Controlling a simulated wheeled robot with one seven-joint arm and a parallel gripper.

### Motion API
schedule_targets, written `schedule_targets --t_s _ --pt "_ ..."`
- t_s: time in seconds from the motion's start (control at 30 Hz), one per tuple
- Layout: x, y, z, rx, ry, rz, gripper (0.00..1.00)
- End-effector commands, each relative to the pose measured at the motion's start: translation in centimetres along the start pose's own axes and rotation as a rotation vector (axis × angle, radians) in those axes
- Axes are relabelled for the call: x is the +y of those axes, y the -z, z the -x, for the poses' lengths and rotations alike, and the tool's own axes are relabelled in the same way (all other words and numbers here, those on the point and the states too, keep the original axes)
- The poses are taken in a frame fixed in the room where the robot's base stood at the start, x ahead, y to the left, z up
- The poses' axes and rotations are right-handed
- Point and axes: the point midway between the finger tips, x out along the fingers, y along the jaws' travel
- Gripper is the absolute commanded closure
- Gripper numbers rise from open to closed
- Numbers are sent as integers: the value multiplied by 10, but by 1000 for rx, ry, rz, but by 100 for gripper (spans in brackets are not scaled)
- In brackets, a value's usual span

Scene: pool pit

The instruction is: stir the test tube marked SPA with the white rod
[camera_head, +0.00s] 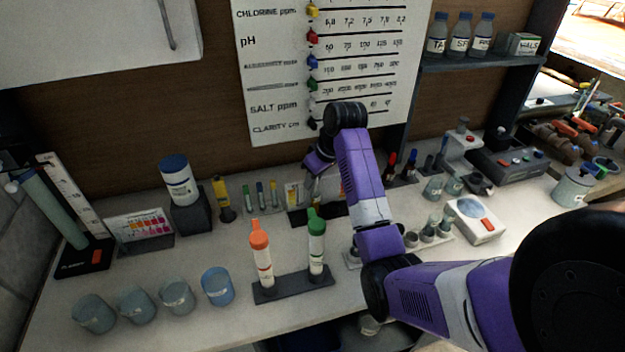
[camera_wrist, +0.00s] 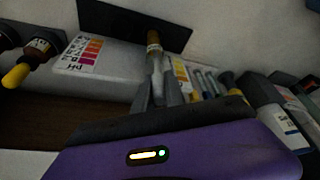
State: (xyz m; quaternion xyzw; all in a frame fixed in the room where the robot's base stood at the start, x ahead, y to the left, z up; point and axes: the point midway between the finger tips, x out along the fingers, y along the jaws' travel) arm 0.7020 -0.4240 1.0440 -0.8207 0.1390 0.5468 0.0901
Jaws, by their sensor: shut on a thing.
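In the head view my gripper (camera_head: 316,180) is at the back of the bench, just above a small dark rack; the arm partly hides it. In the wrist view my gripper (camera_wrist: 157,92) is shut on a slim pale item (camera_wrist: 156,62) with a brownish-gold end. I cannot tell whether it is the white rod or a tube. Two capped tubes, one orange (camera_head: 262,257) and one green (camera_head: 316,246), stand upright in a dark rack at the front. Several slim tubes (camera_head: 261,195) stand left of my gripper. No SPA mark is readable on any tube.
Several blue-grey cups (camera_head: 217,286) line the front left. A white jar (camera_head: 179,180) stands on a dark block at the back left. Dark dropper bottles (camera_head: 409,167) and small jars stand right of my arm. A wall chart (camera_head: 270,95) rises behind. The bench's left middle has free room.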

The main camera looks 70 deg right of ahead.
Motion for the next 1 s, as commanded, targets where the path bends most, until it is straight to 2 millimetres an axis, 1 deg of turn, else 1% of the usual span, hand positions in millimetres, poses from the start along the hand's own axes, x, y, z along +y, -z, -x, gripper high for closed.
schedule_targets --t_s 0.47,1.0 --pt "2 2 2 3 -4 -2 100" --pt "2 13 29 3 -2 -2 100"
